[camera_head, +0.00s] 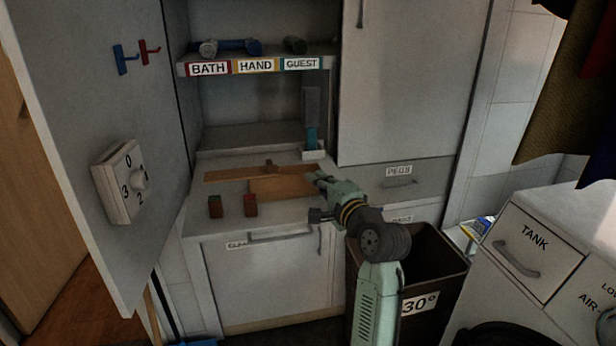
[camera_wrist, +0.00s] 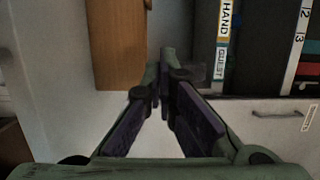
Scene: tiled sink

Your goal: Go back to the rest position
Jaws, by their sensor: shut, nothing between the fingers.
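My gripper (camera_head: 316,196) is in front of the open cabinet, over the right part of the white counter (camera_head: 218,234). In the wrist view its two fingers (camera_wrist: 160,98) come together at the tips with nothing between them. A wooden board (camera_head: 280,187) on the counter lies just behind the gripper, and the gripper covers part of its right end. In the wrist view the wooden piece (camera_wrist: 118,45) stands beyond the fingertips, to the left. I cannot tell whether the fingers touch it.
A shelf (camera_head: 250,68) labelled BATH, HAND and GUEST is above. The open door (camera_head: 90,120) with a dial stands left. A dark bin (camera_head: 432,262) marked 30° and a TANK unit (camera_head: 530,245) are right.

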